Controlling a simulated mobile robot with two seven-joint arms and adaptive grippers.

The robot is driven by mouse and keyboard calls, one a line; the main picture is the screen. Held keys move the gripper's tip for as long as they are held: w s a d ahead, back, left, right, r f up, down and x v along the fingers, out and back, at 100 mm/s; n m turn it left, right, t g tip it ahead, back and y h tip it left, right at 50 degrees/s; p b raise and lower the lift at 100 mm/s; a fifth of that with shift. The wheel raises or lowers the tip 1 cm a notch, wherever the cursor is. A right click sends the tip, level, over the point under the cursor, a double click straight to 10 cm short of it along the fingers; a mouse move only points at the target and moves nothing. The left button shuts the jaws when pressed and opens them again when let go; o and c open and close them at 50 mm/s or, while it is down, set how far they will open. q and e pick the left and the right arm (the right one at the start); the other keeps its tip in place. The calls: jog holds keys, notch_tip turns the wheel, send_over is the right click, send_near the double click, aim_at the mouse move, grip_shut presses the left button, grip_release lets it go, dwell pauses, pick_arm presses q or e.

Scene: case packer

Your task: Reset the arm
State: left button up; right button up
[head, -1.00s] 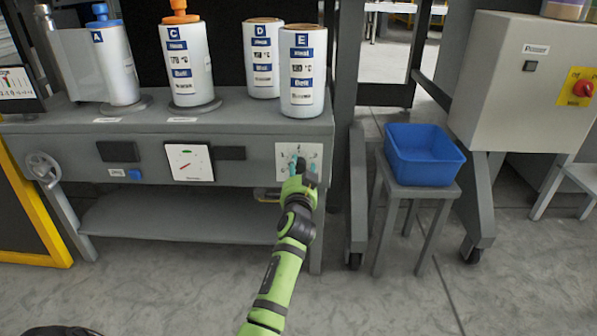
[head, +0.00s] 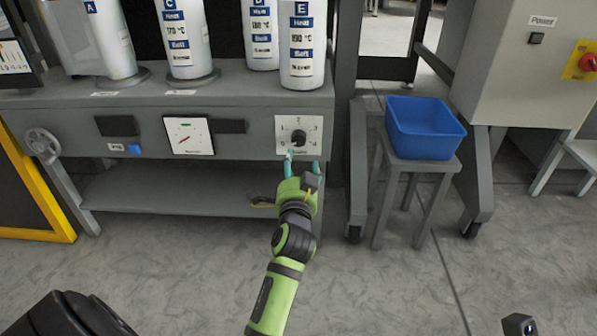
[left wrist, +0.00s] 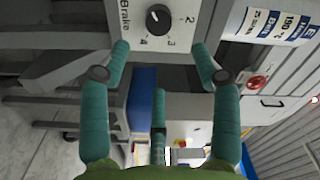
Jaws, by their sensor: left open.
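My left gripper (head: 302,164) has teal fingers on a green arm. It is open and empty, just below the brake dial's black knob (head: 298,137) on the machine's front panel. In the left wrist view the fingers (left wrist: 162,50) are spread wide with nothing between them. The knob (left wrist: 158,18) is beyond the fingertips, apart from them, on a white plate marked "Brake" with numbers. My right gripper does not show.
The grey machine bench (head: 230,90) carries several white labelled cylinders. A white gauge (head: 189,136) and a handwheel (head: 42,145) are on its front. A blue bin (head: 425,128) sits on a grey stool (head: 418,165) at right. The floor in front is clear.

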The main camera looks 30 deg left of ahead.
pick_arm(q)
jog(key=shift+v, duration=0.8)
